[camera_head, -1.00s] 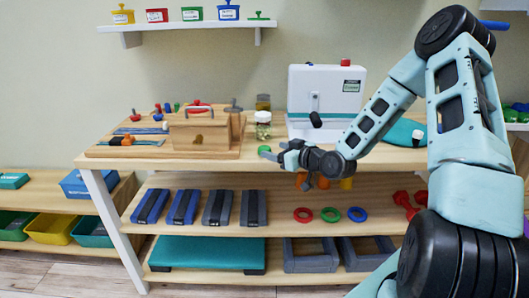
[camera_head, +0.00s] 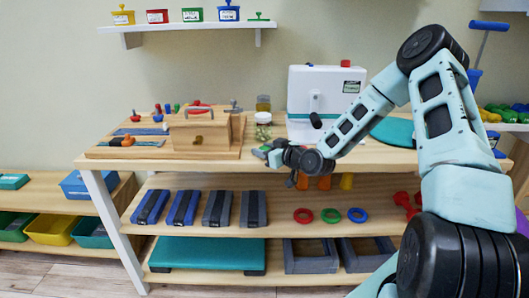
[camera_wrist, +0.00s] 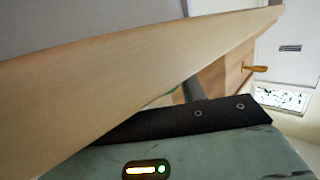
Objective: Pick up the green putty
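A small green piece (camera_head: 265,148), which looks like the green putty, lies on the wooden table top near its front edge, just right of the wooden box. My gripper (camera_head: 262,153) is right at it, at the table's front edge, and partly covers it. I cannot tell whether they touch. In the wrist view only a thin green sliver (camera_wrist: 161,98) shows past the pale table edge, beside a grey finger (camera_wrist: 192,88). The opening between the fingers is not clear in either view.
The wooden box (camera_head: 200,134) stands left of my gripper. A white-lidded jar (camera_head: 263,127) stands just behind, and a white machine (camera_head: 318,98) is behind to the right. Colored rings (camera_head: 330,215) lie on the shelf below.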

